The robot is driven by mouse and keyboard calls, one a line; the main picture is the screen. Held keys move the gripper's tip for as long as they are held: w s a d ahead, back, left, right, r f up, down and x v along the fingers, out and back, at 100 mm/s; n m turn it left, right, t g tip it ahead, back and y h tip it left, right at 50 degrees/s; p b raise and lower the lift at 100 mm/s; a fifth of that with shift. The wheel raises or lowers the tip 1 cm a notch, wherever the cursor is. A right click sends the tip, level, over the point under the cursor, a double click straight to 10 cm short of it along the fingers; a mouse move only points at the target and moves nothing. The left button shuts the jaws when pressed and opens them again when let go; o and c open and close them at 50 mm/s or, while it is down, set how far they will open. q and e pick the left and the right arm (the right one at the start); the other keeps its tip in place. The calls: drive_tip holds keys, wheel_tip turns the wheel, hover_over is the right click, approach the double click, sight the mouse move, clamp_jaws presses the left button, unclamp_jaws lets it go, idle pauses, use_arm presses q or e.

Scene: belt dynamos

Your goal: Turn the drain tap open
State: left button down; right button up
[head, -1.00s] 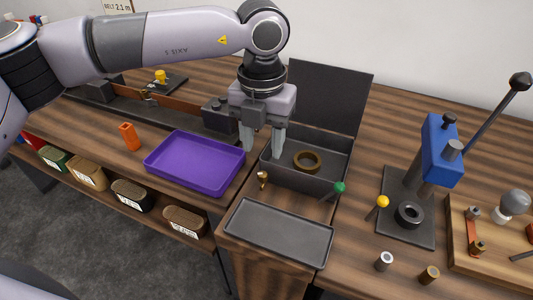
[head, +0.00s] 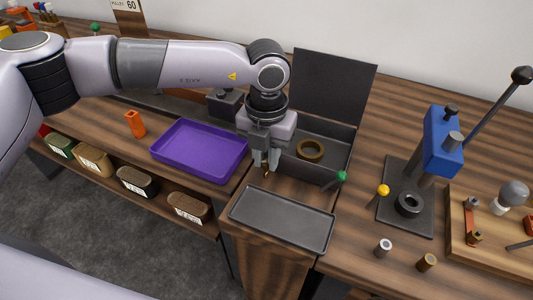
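The drain tap, a small brass fitting (head: 267,174), stands at the front of the dark grey open-lidded washer box (head: 322,181). My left gripper (head: 266,166) points down at the tap, with its fingertips close about it. The fingers hide most of the tap, and I cannot tell whether they touch it or grip it. A brass ring (head: 310,150) lies inside the box. A green-knobbed lever (head: 341,177) sticks up at the box's front right. My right gripper is not in view.
A grey tray (head: 282,222) lies in front of the box, and a purple tray (head: 199,151) is to its left. A blue press (head: 441,142) with a long lever stands right. An orange part (head: 135,123) stands left of the purple tray.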

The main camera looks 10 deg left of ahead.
use_arm(q)
drive_tip(key=shift+f+m+b, duration=0.2)
drive_tip(key=shift+m+b, duration=0.7)
drive_tip(key=shift+b, duration=0.1)
drive_tip(key=shift+r+m+b, duration=0.2)
drive_tip(key=shift+m+b, duration=0.15)
drive_tip(key=shift+m, duration=0.35)
drive_tip(key=c, duration=1)
unclamp_jaws()
drive_tip(key=shift+r, duration=0.1)
drive_tip(key=shift+r+b, duration=0.4)
drive_tip(key=shift+r, duration=3.15)
